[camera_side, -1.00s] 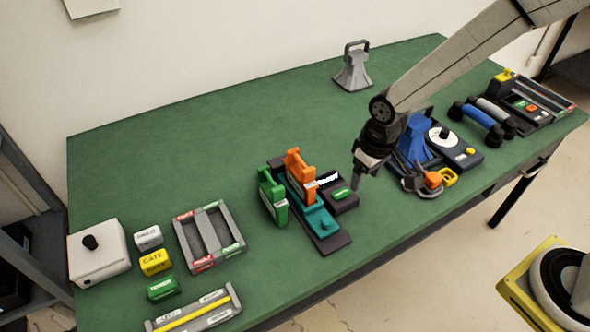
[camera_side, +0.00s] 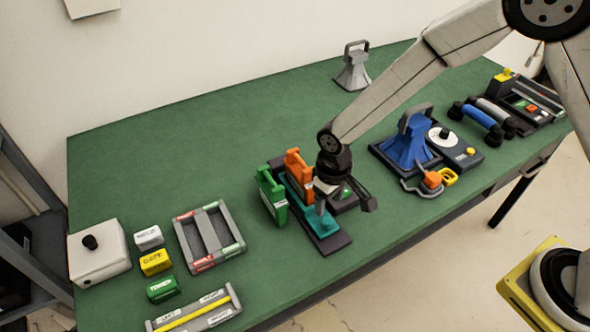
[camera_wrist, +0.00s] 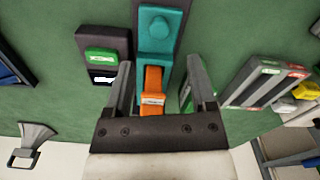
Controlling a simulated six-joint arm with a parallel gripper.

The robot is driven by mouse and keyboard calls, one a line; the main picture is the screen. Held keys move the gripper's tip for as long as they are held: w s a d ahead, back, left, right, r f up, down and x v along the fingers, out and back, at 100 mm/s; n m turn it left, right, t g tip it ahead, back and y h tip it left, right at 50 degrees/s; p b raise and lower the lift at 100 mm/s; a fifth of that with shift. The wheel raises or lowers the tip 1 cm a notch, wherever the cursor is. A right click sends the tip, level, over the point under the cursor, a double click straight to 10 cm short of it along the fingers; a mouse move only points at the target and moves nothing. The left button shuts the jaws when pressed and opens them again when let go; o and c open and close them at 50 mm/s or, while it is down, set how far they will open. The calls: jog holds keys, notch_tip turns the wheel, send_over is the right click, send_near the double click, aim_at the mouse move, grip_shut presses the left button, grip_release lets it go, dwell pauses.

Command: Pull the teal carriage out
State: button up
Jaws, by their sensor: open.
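The teal carriage (camera_side: 318,224) lies in a dark track on the bench, its front part visible in the side view. An orange handset (camera_side: 297,166) stands at the carriage's rear end. A green handset (camera_side: 272,194) stands beside the track. My gripper (camera_side: 345,206) is open above the carriage. In the wrist view my gripper (camera_wrist: 159,66) has its fingers spread either side of the carriage line, with the orange handset (camera_wrist: 153,90) below between them. Contact cannot be told.
A dark box with a green button (camera_wrist: 101,56) sits beside the track. A grey tray (camera_side: 208,238) stands to the left, the blue stand (camera_side: 408,145) to the right. Bare green bench lies in front of the track and behind the handsets.

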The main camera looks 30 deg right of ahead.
aim_at(327, 220)
jog(key=shift+f, duration=3.15)
jog(key=shift+c, duration=0.2)
grip_shut()
